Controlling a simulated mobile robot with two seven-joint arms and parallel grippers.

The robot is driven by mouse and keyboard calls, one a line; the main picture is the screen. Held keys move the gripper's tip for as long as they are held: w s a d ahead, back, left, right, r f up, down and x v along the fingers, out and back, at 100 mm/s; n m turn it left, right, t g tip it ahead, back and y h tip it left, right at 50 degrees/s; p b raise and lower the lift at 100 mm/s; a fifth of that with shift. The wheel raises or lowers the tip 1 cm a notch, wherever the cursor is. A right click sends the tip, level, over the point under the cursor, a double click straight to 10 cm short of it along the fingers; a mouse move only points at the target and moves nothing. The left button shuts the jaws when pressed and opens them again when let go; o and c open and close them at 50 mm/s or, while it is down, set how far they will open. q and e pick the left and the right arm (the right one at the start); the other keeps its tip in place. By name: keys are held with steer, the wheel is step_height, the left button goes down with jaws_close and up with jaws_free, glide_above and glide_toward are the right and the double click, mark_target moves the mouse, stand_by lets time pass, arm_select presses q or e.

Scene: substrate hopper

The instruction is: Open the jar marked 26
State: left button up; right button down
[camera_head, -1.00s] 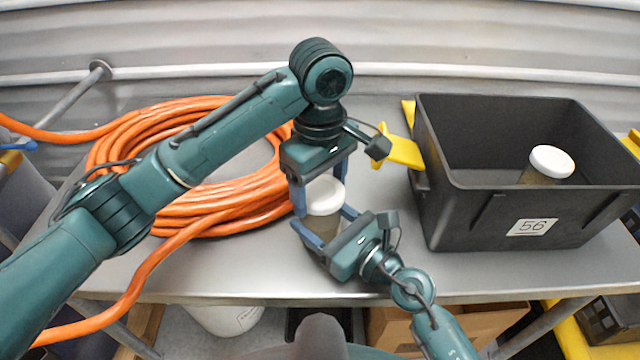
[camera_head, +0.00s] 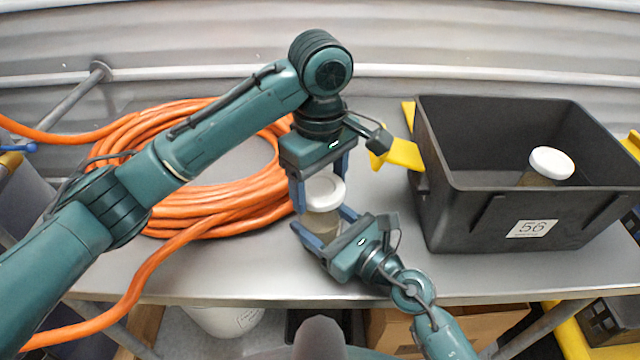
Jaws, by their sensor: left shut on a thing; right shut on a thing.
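A jar with a white lid (camera_head: 323,194) and a clear body with brownish contents (camera_head: 322,223) is between my two grippers above the grey table. My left gripper (camera_head: 322,198) comes from above and is shut on the white lid. My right gripper (camera_head: 325,228) comes from the lower right and is shut on the jar's body. The jar looks upright. I cannot tell whether the lid is apart from the body. No 26 mark is visible on this jar; its body is partly hidden by the grippers.
A black crate (camera_head: 480,205) labelled 56 stands at the right, with another white-lidded jar (camera_head: 550,164) inside. A coiled orange hose (camera_head: 215,210) lies on the left of the table (camera_head: 240,285). A yellow object (camera_head: 400,155) is beside the crate.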

mark_target(320, 186)
arm_select(q)
steer(key=shift+r, duration=0.55)
steer(key=shift+r, duration=2)
arm_select(e)
steer(key=shift+c, duration=1.3)
jaws_free()
